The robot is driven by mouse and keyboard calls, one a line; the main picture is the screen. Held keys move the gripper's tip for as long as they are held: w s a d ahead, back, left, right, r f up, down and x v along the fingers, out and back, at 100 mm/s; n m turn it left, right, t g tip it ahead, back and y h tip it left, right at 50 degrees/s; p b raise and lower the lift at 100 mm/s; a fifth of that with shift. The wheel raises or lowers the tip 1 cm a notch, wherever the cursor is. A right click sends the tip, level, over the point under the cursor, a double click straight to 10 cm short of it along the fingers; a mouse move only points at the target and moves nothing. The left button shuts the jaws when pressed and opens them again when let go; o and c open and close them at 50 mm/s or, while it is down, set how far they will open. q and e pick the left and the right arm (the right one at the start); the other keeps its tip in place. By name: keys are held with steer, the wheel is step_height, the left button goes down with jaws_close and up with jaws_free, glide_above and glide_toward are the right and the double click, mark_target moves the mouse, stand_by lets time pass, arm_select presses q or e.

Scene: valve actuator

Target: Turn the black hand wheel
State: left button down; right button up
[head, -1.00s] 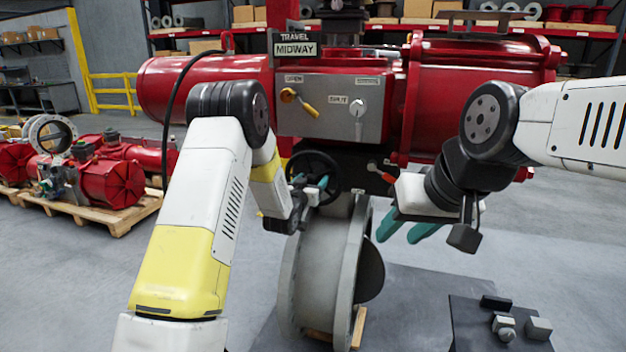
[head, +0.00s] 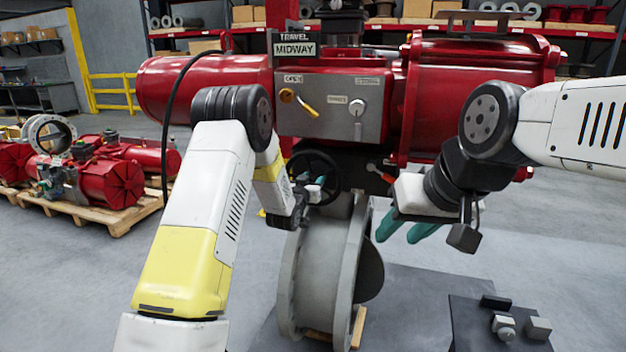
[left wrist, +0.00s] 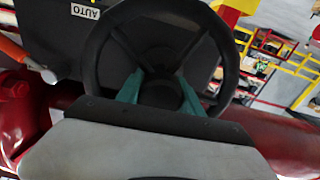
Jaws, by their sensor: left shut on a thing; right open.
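The black hand wheel (head: 315,164) is on the front of the valve actuator, below its grey control panel (head: 345,100). My left gripper (head: 318,188) is at the wheel, with its teal fingers shut on it. In the left wrist view the wheel's rim (left wrist: 231,50) fills the upper middle, and the teal fingers (left wrist: 160,92) sit on either side of the dark hub, inside the rim. Finger contact is partly hidden by the gripper body. My right gripper (head: 405,232) is open and empty, to the right of the wheel and lower, with teal fingers pointing down-left.
A red-handled lever (head: 380,173) is between the wheel and my right gripper. A grey flanged valve body (head: 318,265) stands below. A dark stand (head: 480,325) with small parts is at lower right.

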arm_select(q)
steer(key=n, duration=0.2)
steer(key=shift+a+n, duration=0.15)
steer(key=shift+n, duration=1.35)
steer(key=c, duration=0.8)
jaws_free()
steer(key=shift+o, duration=0.2)
steer(key=v, duration=0.7)
steer(key=shift+s, duration=0.35)
